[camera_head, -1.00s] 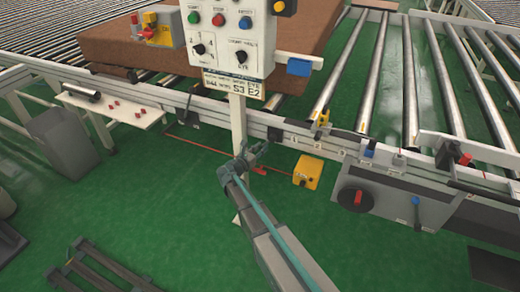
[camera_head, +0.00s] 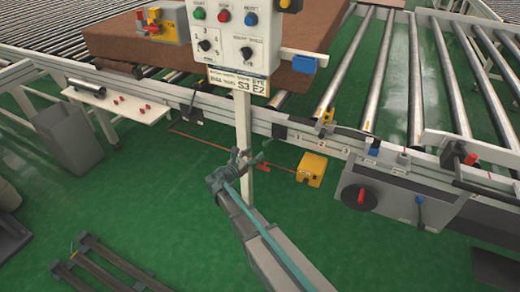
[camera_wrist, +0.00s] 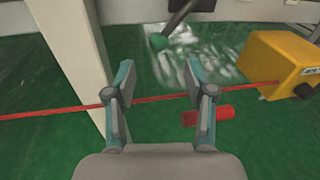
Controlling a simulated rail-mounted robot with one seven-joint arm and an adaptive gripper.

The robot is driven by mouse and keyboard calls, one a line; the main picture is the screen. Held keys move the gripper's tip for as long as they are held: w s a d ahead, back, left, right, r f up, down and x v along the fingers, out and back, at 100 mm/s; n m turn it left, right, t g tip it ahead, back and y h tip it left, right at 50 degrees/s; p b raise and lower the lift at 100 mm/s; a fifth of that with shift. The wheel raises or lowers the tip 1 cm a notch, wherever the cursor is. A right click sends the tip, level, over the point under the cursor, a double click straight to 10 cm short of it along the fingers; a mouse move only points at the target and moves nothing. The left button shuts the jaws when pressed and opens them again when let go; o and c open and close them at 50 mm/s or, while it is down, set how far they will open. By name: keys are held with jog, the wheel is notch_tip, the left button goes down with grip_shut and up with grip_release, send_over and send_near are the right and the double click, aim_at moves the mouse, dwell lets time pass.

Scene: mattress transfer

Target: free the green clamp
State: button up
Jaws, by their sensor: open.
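My gripper (camera_head: 249,157) is open and empty, in front of the white post below the control panel. In the wrist view its two fingers (camera_wrist: 160,85) stand apart, with green floor and a red cord showing between them. In the head view the clamp is too small to make out surely near the gripper.
The white post (camera_wrist: 72,45) stands close to the left finger. A yellow box (camera_head: 312,170) sits on the floor to the right. A red cord (camera_wrist: 50,113) runs across below, with a red piece (camera_wrist: 208,115) near the right finger. The rail (camera_head: 225,109) lies beyond.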

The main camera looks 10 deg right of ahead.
jog(key=shift+v, duration=2.2)
jog(key=shift+c, duration=0.3)
